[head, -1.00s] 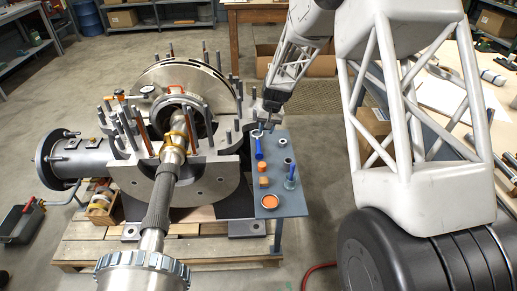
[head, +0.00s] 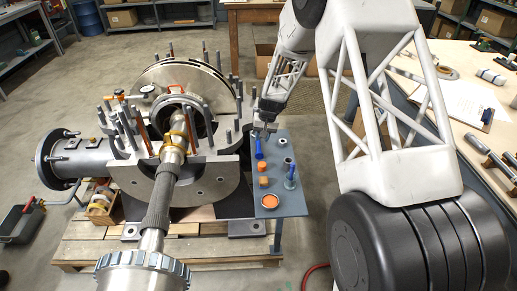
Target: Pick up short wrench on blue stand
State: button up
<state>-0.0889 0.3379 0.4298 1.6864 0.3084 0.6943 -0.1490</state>
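A blue-grey stand (head: 298,206) beside the casing holds small parts. Near its far end is a slim blue piece (head: 259,149), which looks like the handle of a short wrench; its far end is hidden at my gripper. My gripper (head: 264,131) points down at the far edge of the stand, right at the top of this blue piece. The fingers are too small to tell whether they are open or touching it.
On the stand are orange pieces (head: 262,167), a metal ring (head: 282,161), an upright blue tool (head: 291,176) and an orange-filled dish (head: 270,200). The split casing (head: 205,190) with upright studs stands close on the left. A workbench (head: 475,120) is at the right.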

aim_at(259, 146)
jog(key=shift+f, duration=0.35)
jog(key=shift+a+f, duration=0.1)
jog(key=shift+a+f, duration=0.2)
jog(key=shift+f, duration=0.6)
jog(key=shift+a+f, duration=0.15)
jog(key=shift+f, duration=0.7)
jog(key=shift+a+f, duration=0.2)
jog(key=shift+f, duration=0.6)
jog(key=shift+c, duration=0.3)
grip_shut()
